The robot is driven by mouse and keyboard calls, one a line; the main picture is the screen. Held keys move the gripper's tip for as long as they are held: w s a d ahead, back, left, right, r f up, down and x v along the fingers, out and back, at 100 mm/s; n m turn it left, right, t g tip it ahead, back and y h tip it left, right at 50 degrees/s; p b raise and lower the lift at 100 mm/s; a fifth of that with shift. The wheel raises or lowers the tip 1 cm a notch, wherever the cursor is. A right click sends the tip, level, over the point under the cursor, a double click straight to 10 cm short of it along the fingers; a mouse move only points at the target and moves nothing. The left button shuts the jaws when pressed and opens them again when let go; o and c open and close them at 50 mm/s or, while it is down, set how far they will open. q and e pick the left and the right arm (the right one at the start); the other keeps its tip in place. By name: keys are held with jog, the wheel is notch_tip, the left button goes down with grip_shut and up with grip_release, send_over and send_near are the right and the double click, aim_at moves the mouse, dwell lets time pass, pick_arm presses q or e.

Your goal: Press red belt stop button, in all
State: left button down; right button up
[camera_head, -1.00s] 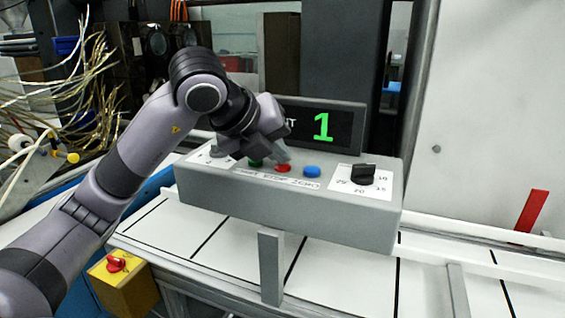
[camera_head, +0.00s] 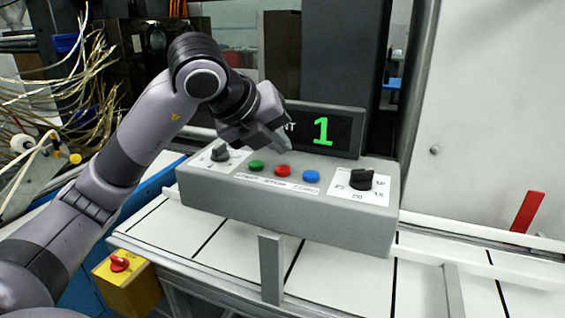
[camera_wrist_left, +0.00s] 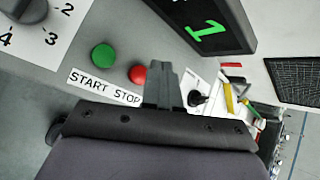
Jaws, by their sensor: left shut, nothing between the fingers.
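The red stop button (camera_head: 282,171) sits on the sloped top of the grey control box (camera_head: 290,222), between a green button (camera_head: 256,166) and a blue button (camera_head: 311,176). My left gripper (camera_head: 283,150) is shut and empty, above and behind the red button, with a gap between them. In the left wrist view the red button (camera_wrist_left: 137,74) is just left of the shut fingertips (camera_wrist_left: 162,75), partly hidden by them. The blue button is hidden in that view. My right gripper is in neither view.
A display (camera_head: 335,130) with a green "1" stands behind the buttons. A left dial (camera_head: 220,153) and a right dial (camera_head: 362,179) flank them. A conveyor (camera_head: 215,240) runs below the box. A yellow box with a red knob (camera_head: 120,264) stands lower left.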

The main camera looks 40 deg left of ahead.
aim_at(278, 170)
pick_arm(q)
notch_tip(278, 170, up, 4)
jog(key=p, duration=0.2)
jog(key=shift+p, duration=0.3)
jog(key=shift+s+f, duration=0.1)
dwell(0.5)
